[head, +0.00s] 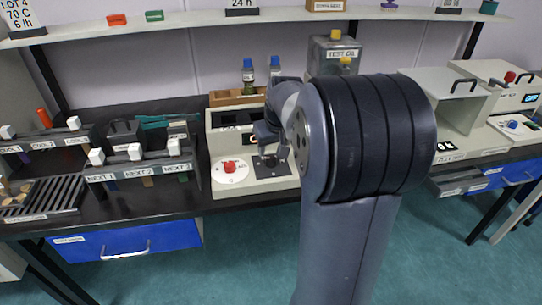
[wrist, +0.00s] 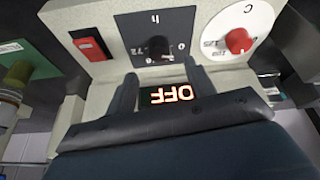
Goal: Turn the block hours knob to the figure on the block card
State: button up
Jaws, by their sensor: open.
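In the wrist view, upside down, a black hours knob (wrist: 158,48) sits on a dark square plate marked "h". In the head view this dark plate (head: 271,166) is on the front of a pale bench unit (head: 213,150). My gripper (wrist: 160,74) is open and empty, its two fingers apart and pointing toward the knob, which appears just beyond and between the fingertips. Contact is not visible. In the head view my gripper (head: 281,153) is over the plate and hides part of it. A card (head: 242,4) on the shelf reads "24 h"; another card (head: 18,15) reads "LOT 4 70 C 6 h".
A red knob (wrist: 238,40) on a white dial marked "C" is beside the plate. A red switch (wrist: 90,43) is on its other side. A lit display (wrist: 168,93) reads "OFF". Bottles in a wooden rack (head: 226,99) stand behind the unit; labelled racks (head: 138,165) stand left.

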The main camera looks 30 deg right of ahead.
aim_at(270, 158)
jog(key=x, duration=0.5)
jog(key=shift+f, duration=0.3)
jog(key=shift+c, duration=0.4)
jog(key=c, duration=0.9)
